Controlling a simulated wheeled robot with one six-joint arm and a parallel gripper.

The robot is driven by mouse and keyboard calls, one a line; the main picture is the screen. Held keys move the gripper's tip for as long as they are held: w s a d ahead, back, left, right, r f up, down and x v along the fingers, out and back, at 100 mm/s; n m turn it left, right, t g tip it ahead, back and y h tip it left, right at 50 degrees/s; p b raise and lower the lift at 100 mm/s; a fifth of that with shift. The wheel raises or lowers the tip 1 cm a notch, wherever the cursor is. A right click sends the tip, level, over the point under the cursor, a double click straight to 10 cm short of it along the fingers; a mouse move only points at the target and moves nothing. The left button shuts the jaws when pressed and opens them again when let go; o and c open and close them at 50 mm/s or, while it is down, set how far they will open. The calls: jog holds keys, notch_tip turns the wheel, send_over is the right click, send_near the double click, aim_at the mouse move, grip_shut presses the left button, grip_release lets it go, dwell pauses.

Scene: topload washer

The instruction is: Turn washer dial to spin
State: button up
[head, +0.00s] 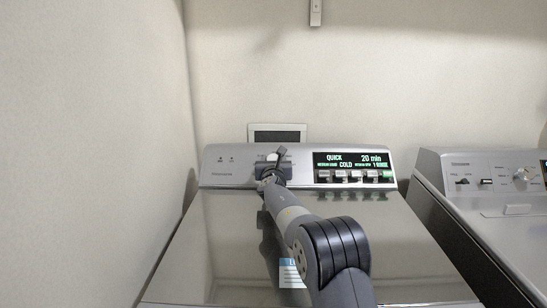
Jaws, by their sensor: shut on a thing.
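The washer (232,230) is a silver top loader with its lid shut. Its control panel (225,170) runs along the back. A lit display (353,160) on the panel reads QUICK, COLD and 20 min. My gripper (276,158) is at the panel, left of the display. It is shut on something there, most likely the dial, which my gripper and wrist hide. The dial's pointer and markings cannot be read.
A row of buttons (354,176) sits under the display, right of my gripper. A second machine (500,175) with knobs stands at the right. A white-framed panel (277,133) is behind the washer, and a wall (90,120) is close on the left.

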jog(key=m+h+p, duration=0.1)
jog(key=p, duration=0.1)
jog(key=m+h+p, duration=0.2)
jog(key=shift+a+r, duration=0.1)
jog(key=shift+r, duration=0.25)
jog(key=m+g+h+p, duration=0.1)
jog(key=m+h+p, duration=0.3)
jog(key=m, duration=0.1)
jog(key=shift+g+p, duration=0.35)
jog(key=shift+g, duration=0.05)
jog(key=m+g+h+p, duration=0.1)
jog(key=m+p, duration=0.2)
jog(key=m+g+h+p, duration=0.1)
jog(key=shift+f+m+g+h+p, duration=0.25)
jog(key=shift+m+g+h+p, duration=0.05)
jog(key=shift+p, duration=0.1)
jog(key=shift+d+f+m+g+p, duration=0.15)
jog(key=shift+d+m+g+p, duration=0.05)
jog(key=shift+m+g+p, duration=0.25)
jog(key=o, duration=1)
jog(key=shift+c, duration=0.2)
jog(key=shift+s+a, duration=0.1)
